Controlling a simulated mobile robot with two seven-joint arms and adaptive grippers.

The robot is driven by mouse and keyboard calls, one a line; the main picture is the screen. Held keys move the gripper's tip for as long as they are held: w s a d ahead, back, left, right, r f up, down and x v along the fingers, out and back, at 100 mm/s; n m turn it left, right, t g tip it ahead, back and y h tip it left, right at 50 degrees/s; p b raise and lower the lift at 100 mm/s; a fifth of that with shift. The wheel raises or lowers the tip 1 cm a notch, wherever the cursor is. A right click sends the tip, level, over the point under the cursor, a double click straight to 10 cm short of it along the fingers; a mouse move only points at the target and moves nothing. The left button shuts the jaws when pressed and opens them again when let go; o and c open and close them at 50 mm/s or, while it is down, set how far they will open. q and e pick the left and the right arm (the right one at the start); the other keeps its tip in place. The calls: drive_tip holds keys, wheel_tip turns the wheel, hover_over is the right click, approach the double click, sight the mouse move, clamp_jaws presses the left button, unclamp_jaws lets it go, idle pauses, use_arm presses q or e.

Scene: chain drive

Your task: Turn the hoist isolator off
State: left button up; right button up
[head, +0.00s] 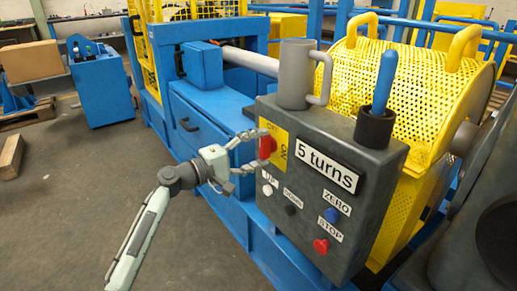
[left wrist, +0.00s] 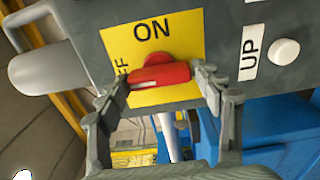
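The hoist isolator is a red handle (head: 266,147) on a yellow plate (head: 283,133), on the left part of a dark grey control box (head: 375,185). In the left wrist view the red handle (left wrist: 160,76) lies across the picture, below the word ON. The partly hidden OFF label is at the plate's left side. My left gripper (head: 254,152) is at the plate with its fingers apart, one on either side of the handle. In the left wrist view the fingertips (left wrist: 162,88) are close to the handle's ends; I cannot tell whether they touch. My right gripper is not in view.
The box carries a white UP button (head: 267,190), a black button (head: 290,209), a blue ZERO button (head: 331,215) and a red STOP button (head: 321,246). A grey mug (head: 294,75) and a blue-handled tool (head: 384,80) in a black holder stand on top.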

use_arm(q)
drive_tip(key=shift+o, duration=1.2)
drive_tip(key=v, duration=1.2)
